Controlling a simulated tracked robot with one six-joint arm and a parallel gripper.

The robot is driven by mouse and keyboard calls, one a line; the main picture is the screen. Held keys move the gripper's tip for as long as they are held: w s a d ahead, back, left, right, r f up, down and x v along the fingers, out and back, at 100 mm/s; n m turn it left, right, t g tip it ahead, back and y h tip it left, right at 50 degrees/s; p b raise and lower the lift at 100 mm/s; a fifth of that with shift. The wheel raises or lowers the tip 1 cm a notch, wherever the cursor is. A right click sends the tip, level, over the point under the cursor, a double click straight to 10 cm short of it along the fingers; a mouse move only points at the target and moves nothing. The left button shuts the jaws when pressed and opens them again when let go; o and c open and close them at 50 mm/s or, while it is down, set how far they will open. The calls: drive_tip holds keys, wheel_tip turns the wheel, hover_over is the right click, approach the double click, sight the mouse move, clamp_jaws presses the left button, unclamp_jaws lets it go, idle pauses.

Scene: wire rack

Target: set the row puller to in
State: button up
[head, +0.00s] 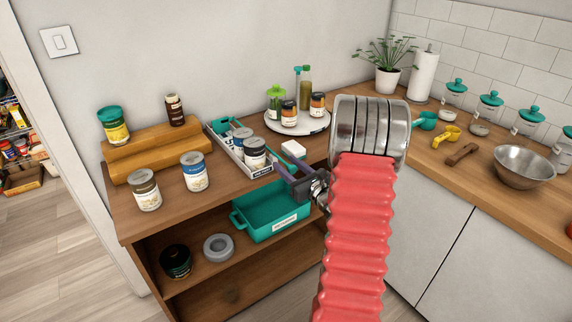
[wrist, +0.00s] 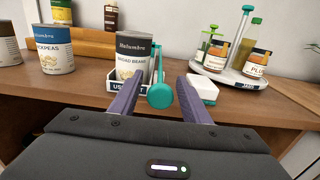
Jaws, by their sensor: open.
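The row puller (wrist: 160,95) is a teal handle with a round knob at the front of a narrow grey tray (head: 226,153), with its thin rod running back beside the cans. Another teal part (head: 224,124) shows at the tray's far end. My gripper (wrist: 163,84) is open, with its two purple fingers either side of the teal knob in the wrist view; I cannot tell whether they touch it. In the head view my gripper (head: 284,176) is at the tray's front end, and the knob is mostly hidden there. A broad beans can (wrist: 132,58) stands just left of the puller.
A white block (head: 293,150) sits close right of the tray. A round turntable (head: 314,128) with jars and bottles stands behind. Cans (head: 145,190) and a wooden step (head: 150,160) are at left. A teal bin (head: 282,219) sits on the shelf below.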

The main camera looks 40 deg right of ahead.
drive_tip(key=s+a, duration=0.1)
drive_tip(key=s, duration=1.1)
drive_tip(key=shift+s+a, duration=0.2)
drive_tip(key=shift+a, duration=0.1)
drive_tip(key=shift+w+a, duration=0.1)
